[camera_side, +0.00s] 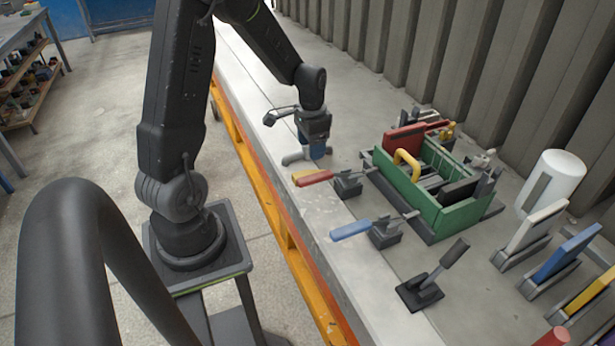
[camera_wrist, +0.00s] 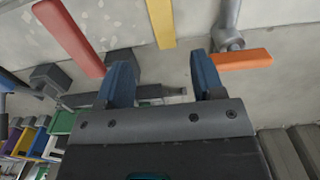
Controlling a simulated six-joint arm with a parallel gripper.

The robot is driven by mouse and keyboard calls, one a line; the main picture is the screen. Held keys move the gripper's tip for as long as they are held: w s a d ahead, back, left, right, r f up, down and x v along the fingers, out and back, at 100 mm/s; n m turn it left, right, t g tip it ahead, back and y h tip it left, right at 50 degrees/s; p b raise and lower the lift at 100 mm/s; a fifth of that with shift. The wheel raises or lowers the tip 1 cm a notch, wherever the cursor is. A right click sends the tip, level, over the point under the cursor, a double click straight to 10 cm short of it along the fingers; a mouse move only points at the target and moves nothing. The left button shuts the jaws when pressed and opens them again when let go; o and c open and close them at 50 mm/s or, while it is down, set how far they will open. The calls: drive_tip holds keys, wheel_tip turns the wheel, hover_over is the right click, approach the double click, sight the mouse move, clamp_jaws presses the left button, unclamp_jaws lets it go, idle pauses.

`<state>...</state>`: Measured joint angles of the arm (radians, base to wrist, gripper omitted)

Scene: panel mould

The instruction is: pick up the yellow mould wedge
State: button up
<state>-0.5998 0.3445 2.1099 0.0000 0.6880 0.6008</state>
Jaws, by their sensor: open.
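A long flat yellow bar (camera_wrist: 162,22), which looks like the yellow mould wedge, runs off the top edge of the wrist view. It lies beyond my gripper, in line with the gap between the fingers and apart from them. In the side view, a small yellow piece (camera_side: 301,173) shows beside a red handle and is partly hidden by it. I cannot tell for sure that it is the same bar. My gripper (camera_wrist: 164,78) is open, its two blue fingers apart with nothing between them. In the side view my gripper (camera_side: 316,152) points down over the bench.
A red bar (camera_wrist: 70,36) and an orange handle (camera_wrist: 241,61) flank the yellow bar. A green crate (camera_side: 447,216) stands right of my gripper. A blue-handled clamp (camera_side: 352,229) and a black clamp (camera_side: 420,293) stand nearer. A yellow panel (camera_side: 592,290) stands in a rack.

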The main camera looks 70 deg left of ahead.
hover_over(308, 173)
drive_tip(key=f, duration=0.4)
drive_tip(key=shift+w+d, duration=0.15)
drive_tip(key=shift+w, duration=0.15)
drive_tip(key=f, duration=0.4)
drive_tip(key=shift+s+a+f, duration=0.15)
drive_tip(key=shift+s+a, duration=0.1)
drive_tip(key=shift+s, duration=0.15)
drive_tip(key=shift+f, duration=0.45)
clamp_jaws()
